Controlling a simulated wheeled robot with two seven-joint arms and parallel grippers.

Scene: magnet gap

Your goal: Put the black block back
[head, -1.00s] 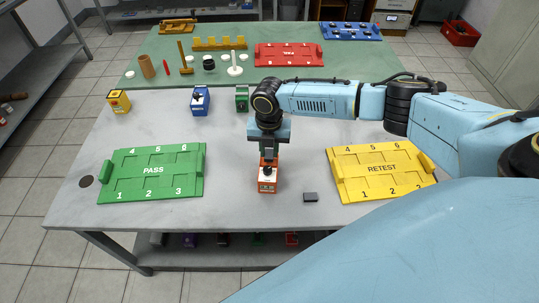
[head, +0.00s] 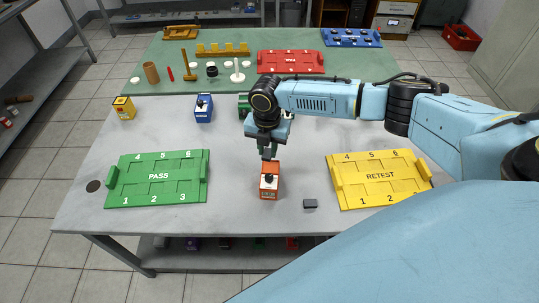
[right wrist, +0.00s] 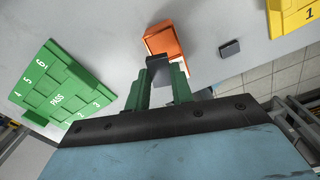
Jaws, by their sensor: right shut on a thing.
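My right gripper (head: 267,153) hangs just above and behind the orange unit (head: 269,181), apart from the table. It is shut on a small dark block (right wrist: 181,63), which shows between the fingertips in the right wrist view; its shape is partly hidden. The orange unit also shows in that view (right wrist: 161,40), close to the fingertips; whether they touch is unclear. A separate small dark grey-black block (head: 310,203) lies flat on the table to the right of the orange unit. It shows in the wrist view too (right wrist: 230,48). My left gripper is in no view.
The green PASS tray (head: 157,190) lies left and the yellow RETEST tray (head: 378,190) right. Yellow (head: 123,107), blue (head: 203,108) and green (head: 244,105) units stand behind. The red tray (head: 290,62) is on the far green mat.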

